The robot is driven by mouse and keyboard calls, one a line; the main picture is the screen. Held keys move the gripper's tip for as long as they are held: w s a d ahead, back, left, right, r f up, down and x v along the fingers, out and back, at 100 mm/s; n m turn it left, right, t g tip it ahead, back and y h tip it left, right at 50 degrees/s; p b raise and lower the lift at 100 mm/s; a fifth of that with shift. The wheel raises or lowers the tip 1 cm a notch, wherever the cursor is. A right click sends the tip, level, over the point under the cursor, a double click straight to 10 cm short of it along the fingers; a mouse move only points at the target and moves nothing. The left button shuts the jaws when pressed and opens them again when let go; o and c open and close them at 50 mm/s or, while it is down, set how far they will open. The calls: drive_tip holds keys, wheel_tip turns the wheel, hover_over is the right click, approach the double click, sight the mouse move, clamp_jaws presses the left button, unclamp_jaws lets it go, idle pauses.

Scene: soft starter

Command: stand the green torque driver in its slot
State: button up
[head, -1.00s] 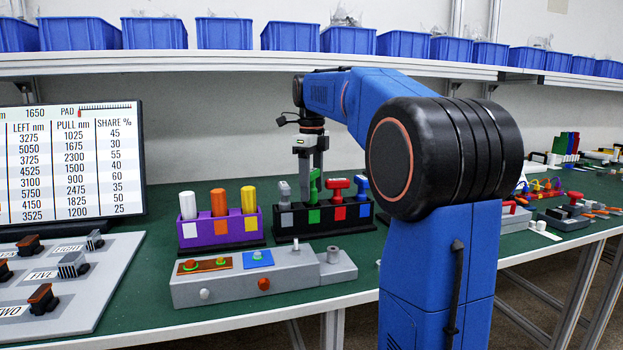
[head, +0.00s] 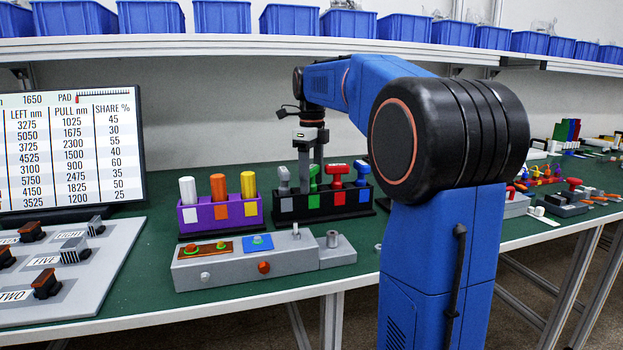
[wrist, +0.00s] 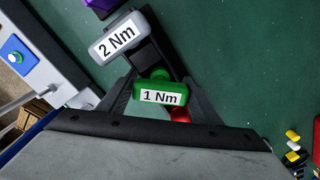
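The green torque driver (wrist: 160,97), labelled 1 Nm, lies between the two fingers of my gripper (wrist: 161,82) in the wrist view. The fingers meet both ends of its handle with no clear gap. In the head view the driver (head: 315,172) stands upright at the black rack (head: 290,215), above the green square, its handle about level with its neighbours. My gripper (head: 311,160) points straight down over it and partly hides it. The driver's lower end and the slot are hidden.
A grey driver (head: 283,178), labelled 2 Nm in the wrist view (wrist: 118,36), stands close on the left. Red (head: 338,171) and blue (head: 361,171) drivers stand to the right. A purple marker rack (head: 220,214) and a grey button box (head: 245,268) are near.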

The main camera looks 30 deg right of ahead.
drive_tip(key=shift+f, duration=0.45)
wheel_tip(320, 180, up, 18)
drive_tip(key=shift+r, duration=0.15)
drive_tip(key=shift+s, duration=0.2)
